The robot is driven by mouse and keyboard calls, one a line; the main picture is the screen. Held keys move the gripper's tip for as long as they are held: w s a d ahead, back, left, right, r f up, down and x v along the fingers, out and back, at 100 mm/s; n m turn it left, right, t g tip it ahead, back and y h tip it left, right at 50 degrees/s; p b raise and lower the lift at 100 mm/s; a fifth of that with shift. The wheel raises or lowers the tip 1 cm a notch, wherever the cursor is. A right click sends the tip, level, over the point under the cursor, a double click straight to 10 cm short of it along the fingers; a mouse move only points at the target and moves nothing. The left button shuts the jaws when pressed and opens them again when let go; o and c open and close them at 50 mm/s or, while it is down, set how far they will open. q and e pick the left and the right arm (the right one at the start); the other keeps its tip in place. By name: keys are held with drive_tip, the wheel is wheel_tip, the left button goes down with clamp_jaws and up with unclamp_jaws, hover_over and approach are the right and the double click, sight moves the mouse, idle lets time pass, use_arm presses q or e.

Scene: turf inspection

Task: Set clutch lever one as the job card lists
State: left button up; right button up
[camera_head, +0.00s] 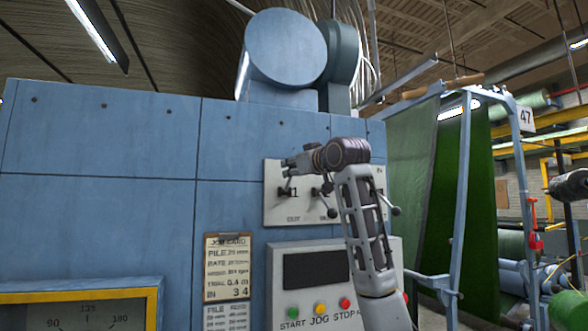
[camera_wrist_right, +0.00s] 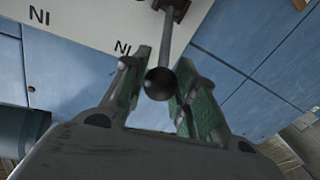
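The white lever panel (camera_head: 275,213) is on the blue machine, with IN along its top and OUT below. My right gripper (camera_head: 288,164) is in front of its left end, at the lever marked 1 (camera_head: 284,190). In the right wrist view, a black ball knob (camera_wrist_right: 160,83) on a grey rod is between the spread fingers of the right gripper (camera_wrist_right: 160,92). Firm contact cannot be told. My left gripper is not in view.
A control box (camera_head: 277,262) with START, JOG and STOP buttons stands just below the panel. My right arm covers part of the panel and its middle levers. A yellow-framed gauge (camera_head: 152,305) is at lower left. Blue frames with green turf (camera_head: 482,190) stand at right.

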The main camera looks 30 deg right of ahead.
clamp_jaws()
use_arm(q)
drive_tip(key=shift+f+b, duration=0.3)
use_arm(e)
drive_tip(key=shift+f, duration=0.15)
use_arm(q)
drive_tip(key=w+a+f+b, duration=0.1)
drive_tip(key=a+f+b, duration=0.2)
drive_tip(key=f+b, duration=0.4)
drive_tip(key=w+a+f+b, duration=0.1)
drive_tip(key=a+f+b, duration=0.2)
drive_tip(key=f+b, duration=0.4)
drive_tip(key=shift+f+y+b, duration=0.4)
drive_tip(key=shift+b, duration=0.2)
use_arm(e)
wheel_tip(320, 180, down, 13)
drive_tip(key=n+t+y, duration=0.2)
drive_tip(key=n+t, duration=0.1)
drive_tip(key=t, duration=0.6)
drive_tip(key=shift+f, duration=0.15)
